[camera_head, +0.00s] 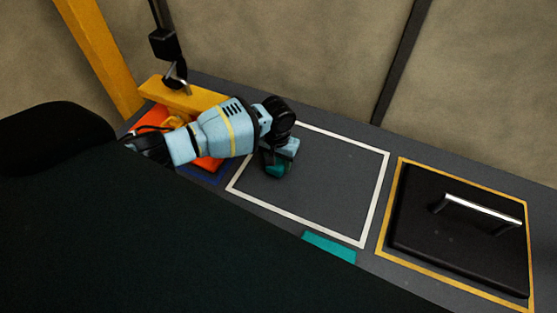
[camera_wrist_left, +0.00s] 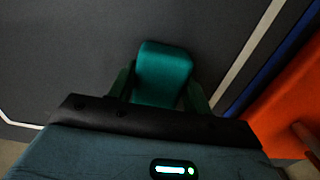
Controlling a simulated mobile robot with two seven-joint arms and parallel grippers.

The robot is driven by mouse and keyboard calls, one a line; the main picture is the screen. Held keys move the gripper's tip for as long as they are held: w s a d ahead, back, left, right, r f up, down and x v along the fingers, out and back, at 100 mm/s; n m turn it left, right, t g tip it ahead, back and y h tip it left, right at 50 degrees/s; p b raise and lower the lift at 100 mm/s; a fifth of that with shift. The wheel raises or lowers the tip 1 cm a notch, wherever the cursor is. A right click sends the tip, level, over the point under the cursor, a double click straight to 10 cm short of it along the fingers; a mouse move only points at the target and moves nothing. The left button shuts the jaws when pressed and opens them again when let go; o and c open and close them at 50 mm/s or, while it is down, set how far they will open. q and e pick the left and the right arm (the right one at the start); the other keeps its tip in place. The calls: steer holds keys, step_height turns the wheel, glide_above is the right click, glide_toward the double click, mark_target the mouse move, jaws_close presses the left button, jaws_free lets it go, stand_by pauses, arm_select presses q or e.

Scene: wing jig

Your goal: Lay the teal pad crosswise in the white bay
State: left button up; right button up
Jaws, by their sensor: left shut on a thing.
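My left gripper (camera_head: 279,159) is over the left part of the white bay (camera_head: 376,200), a white outline on the dark table top. It is shut on the teal pad (camera_head: 277,169). In the left wrist view the pad (camera_wrist_left: 163,72) is a teal block with rounded corners, between the fingers of my left gripper (camera_wrist_left: 162,92). The gripper body hides its near end. In the head view the hand hides much of the pad, and I cannot tell whether it touches the table. My right gripper is not in view.
A flat teal patch (camera_head: 328,247) lies just in front of the bay. A black lid-like panel (camera_head: 455,235) with a metal handle sits inside a yellow outline at right. Orange things (camera_head: 208,164) and a yellow block (camera_head: 188,94) are left. The bay's middle and right are clear.

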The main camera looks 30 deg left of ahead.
arm_select(q)
steer(key=shift+f, duration=0.1)
steer(key=o, duration=1)
steer(key=shift+c, duration=0.2)
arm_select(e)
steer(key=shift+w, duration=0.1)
arm_select(q)
step_height(320, 180, up, 12)
steer(key=p, duration=0.2)
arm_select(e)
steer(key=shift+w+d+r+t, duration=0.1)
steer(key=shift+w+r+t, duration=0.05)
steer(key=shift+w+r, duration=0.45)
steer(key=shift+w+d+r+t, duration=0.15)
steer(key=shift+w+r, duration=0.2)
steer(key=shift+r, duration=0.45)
